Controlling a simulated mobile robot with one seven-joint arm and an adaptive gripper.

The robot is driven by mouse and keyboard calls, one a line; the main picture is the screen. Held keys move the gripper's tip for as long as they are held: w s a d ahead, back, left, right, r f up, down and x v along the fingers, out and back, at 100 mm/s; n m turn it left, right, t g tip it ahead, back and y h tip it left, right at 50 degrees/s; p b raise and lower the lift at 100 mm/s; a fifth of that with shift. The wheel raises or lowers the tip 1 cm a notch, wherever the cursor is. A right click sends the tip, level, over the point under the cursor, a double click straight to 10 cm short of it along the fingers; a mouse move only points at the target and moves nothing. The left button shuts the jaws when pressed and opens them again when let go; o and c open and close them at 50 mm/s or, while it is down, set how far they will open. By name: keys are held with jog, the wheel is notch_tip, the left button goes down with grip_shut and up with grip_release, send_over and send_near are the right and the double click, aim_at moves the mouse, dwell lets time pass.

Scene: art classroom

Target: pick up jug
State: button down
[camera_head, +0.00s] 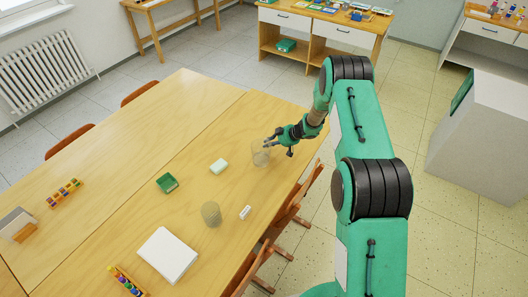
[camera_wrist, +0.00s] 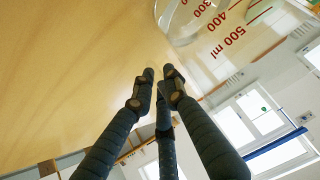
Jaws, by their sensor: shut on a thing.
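The jug (camera_head: 261,154) is a clear measuring jug standing near the right edge of the wooden table in the head view. In the wrist view its transparent wall (camera_wrist: 205,22), with red markings up to 500 ml, fills the upper right. My gripper (camera_head: 270,144) reaches it from the upper right, with its fingers at the jug's upper part. In the wrist view my dark fingers (camera_wrist: 158,80) come close together beside the jug, shut on it. Which part of the jug they hold is hard to make out. I cannot tell whether its base touches the table.
On the table (camera_head: 110,178) are a pale block (camera_head: 219,166), a green tray (camera_head: 167,183), a beige cylinder (camera_head: 211,214), a small white block (camera_head: 245,212), white paper (camera_head: 168,254) and paint racks (camera_head: 64,193). Chairs (camera_head: 290,216) line the right edge.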

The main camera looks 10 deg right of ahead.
aim_at(269, 139)
jog(key=shift+r, duration=0.35)
jog(key=shift+r+p, duration=0.35)
jog(key=shift+r, duration=1.05)
jog(key=shift+s+r, duration=0.1)
jog(key=shift+s, duration=0.1)
jog(key=s+r, duration=0.1)
jog(key=s, duration=1.4)
jog(key=shift+s+a+r+p, duration=0.15)
jog(key=shift+a+r+p, duration=0.05)
jog(key=shift+p, duration=0.25)
jog(key=shift+s, duration=0.15)
